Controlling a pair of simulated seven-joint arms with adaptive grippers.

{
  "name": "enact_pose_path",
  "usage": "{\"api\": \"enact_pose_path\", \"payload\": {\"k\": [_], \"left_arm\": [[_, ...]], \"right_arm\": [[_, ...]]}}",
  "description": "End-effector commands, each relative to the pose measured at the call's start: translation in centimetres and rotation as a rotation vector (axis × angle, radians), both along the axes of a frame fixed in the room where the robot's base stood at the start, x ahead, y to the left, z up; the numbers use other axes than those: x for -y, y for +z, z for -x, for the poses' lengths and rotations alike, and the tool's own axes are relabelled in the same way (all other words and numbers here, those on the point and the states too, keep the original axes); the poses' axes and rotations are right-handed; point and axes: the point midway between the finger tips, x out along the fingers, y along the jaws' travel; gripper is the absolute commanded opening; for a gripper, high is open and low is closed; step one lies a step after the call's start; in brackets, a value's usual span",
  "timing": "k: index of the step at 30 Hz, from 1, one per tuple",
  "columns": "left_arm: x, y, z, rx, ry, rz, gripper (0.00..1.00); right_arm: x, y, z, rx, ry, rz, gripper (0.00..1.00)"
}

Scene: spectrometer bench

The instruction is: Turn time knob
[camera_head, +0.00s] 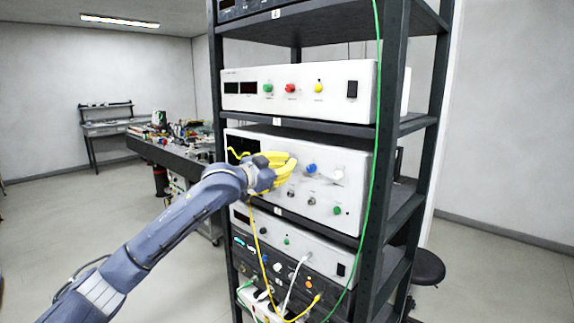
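A white instrument (345,190) on the middle shelf of the rack has a dark display at its left. Its front carries a blue knob (311,168), a pale knob (338,174), a green knob (337,210) and small metal-coloured fittings. No label is readable, so I cannot tell which control is the time knob. My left gripper (290,165), with yellow fingers, is in front of this panel, just left of the blue knob. Its fingers hide part of the panel, and I cannot tell whether they touch or hold anything there. My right gripper is not in view.
Another white instrument (325,90) with coloured knobs sits on the shelf above. More units and loose cables fill the lower shelves. A green cable (374,150) hangs down the rack's front right. A cluttered bench (170,152) stands behind at left; a stool (428,266) is at right.

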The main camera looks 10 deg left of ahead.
Motion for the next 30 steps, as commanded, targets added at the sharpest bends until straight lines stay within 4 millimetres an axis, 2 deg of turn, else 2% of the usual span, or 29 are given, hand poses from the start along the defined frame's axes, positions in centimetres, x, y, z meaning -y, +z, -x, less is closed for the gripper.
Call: {"api": "enact_pose_path", "payload": {"k": [17,27,30], "left_arm": [[0.02,0.26,0.06,0.023,-0.001,-0.03,0.0],[0.02,0.13,0.04,0.02,-0.001,-0.03,0.41],[0.02,0.09,0.03,0.02,-0.001,-0.03,0.42]], "right_arm": [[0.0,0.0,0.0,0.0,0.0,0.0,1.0],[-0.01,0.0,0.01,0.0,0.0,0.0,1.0],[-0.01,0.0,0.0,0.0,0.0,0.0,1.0]]}}
